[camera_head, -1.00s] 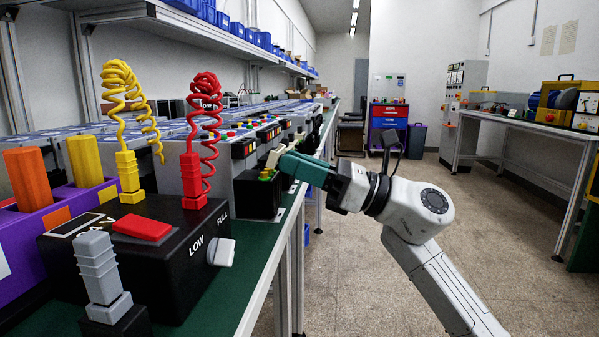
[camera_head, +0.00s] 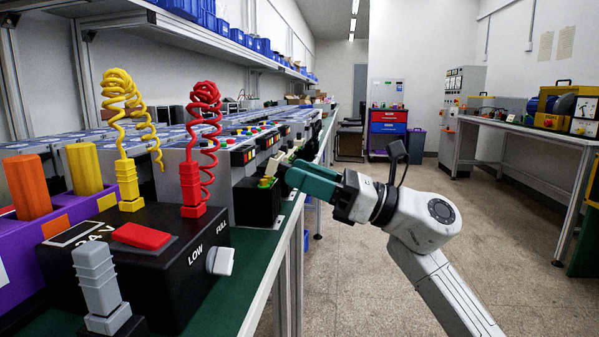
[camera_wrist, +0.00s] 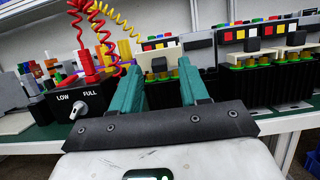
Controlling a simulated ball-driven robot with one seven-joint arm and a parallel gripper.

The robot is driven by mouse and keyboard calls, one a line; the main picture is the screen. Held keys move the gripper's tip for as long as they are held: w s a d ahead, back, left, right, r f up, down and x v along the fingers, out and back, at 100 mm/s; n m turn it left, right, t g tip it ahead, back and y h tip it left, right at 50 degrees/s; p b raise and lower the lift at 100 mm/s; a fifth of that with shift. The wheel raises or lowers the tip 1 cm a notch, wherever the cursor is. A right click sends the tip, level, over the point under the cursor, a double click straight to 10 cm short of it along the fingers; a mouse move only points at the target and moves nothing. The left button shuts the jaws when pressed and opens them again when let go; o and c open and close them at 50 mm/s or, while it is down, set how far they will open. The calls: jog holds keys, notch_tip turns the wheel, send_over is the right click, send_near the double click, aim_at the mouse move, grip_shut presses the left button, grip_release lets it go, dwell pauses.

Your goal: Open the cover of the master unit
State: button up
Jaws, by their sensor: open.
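A row of grey and black units with coloured buttons stands along the green bench. The nearest one, a black-based unit (camera_head: 257,203) with yellow-green terminals on top, is at my gripper; I cannot tell for sure which is the master unit. In the head view my gripper (camera_head: 281,166) is close above the nearest unit; contact cannot be told.
A black power box (camera_head: 165,265) with a red switch, LOW/FULL knob and coiled yellow and red cables stands at the near left. A purple holder (camera_head: 80,223) is beside it. The floor (camera_head: 345,285) right of the bench is clear. Another bench (camera_head: 530,135) stands at far right.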

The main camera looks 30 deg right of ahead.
jog(key=p+v, duration=0.1)
jog(key=v, duration=0.8)
jog(key=shift+d, duration=0.2)
jog(key=shift+s+f, duration=0.1)
jog(key=shift+s, duration=0.05)
